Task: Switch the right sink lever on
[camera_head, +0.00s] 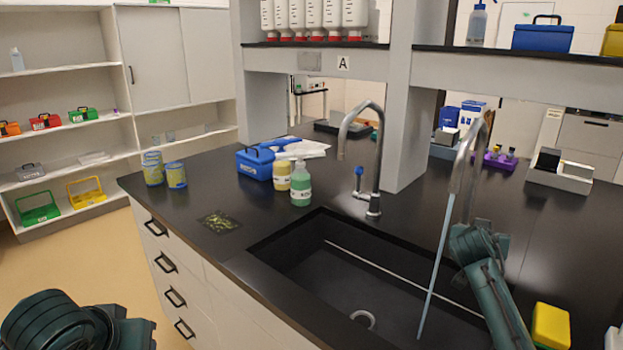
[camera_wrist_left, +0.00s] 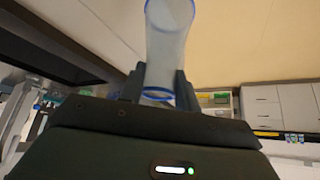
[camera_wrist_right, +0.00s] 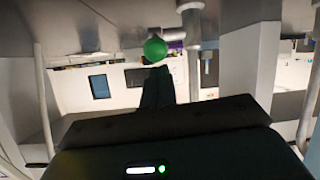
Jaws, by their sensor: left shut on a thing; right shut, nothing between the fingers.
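The right sink tap (camera_head: 487,135) is a tall grey gooseneck. A pale blue stream (camera_head: 436,262) runs from its spout down into the black sink (camera_head: 350,285). In the right wrist view, a round green lever knob (camera_wrist_right: 155,49) sits just beyond the fingertips of my right gripper (camera_wrist_right: 157,76), which is shut and empty; I cannot tell whether they touch. In the head view my right arm hides the right tap's base and lever. My left gripper (camera_wrist_left: 158,84) is shut on a clear container with blue rims (camera_wrist_left: 166,45), away from the counter.
A green-labelled bottle (camera_head: 301,184), a blue toolbox (camera_head: 255,163) and cups (camera_head: 176,175) stand left of the sink. A yellow sponge-like block (camera_head: 551,326) lies near my right arm. Shelf posts rise behind.

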